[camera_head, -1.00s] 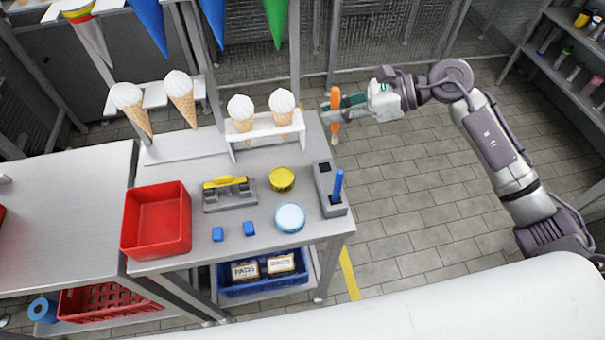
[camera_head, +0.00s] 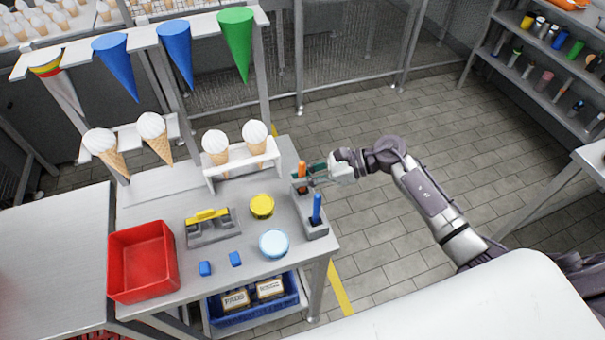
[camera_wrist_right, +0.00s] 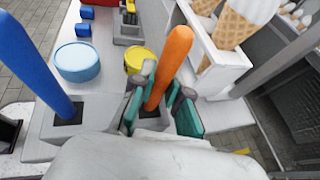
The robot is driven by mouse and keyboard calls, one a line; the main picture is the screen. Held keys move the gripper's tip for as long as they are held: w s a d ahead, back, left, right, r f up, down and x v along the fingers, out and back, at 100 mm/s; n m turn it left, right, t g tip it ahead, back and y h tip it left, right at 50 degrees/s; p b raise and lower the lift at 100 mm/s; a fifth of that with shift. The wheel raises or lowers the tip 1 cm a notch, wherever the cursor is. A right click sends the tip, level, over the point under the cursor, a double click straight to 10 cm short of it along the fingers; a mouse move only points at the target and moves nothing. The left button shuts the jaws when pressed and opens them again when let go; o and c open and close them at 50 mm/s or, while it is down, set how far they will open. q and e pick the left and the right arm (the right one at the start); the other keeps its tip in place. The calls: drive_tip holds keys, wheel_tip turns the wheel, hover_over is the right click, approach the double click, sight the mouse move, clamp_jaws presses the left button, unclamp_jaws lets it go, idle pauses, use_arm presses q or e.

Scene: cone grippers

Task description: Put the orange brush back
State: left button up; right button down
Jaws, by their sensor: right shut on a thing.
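The orange brush (camera_head: 302,170) stands upright at the back slot of the grey two-slot holder (camera_head: 316,231). My right gripper (camera_head: 309,180) is shut on its handle. In the right wrist view the orange handle (camera_wrist_right: 172,62) rises between the green fingertips (camera_wrist_right: 160,108), over the dark opening of the holder. Its lower end is hidden by the fingers and the holder, so I cannot tell how deep it sits. A blue brush (camera_head: 317,207) stands in the front slot; it also shows in the right wrist view (camera_wrist_right: 32,60). My left gripper is not in view.
On the table are a yellow tin (camera_head: 262,206), a light blue tin (camera_head: 273,243), small blue blocks (camera_head: 205,268), a yellow-handled tool (camera_head: 207,216) and a red bin (camera_head: 143,262). A white rack (camera_head: 243,166) with ice cream cones stands behind. The floor right of the table is clear.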

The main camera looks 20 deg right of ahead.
drive_tip(key=shift+f, duration=0.1)
drive_tip(key=c, duration=1.2)
unclamp_jaws()
drive_tip(key=shift+o, duration=0.2)
drive_tip(key=b+v, duration=0.4)
drive_tip(key=v, duration=0.8)
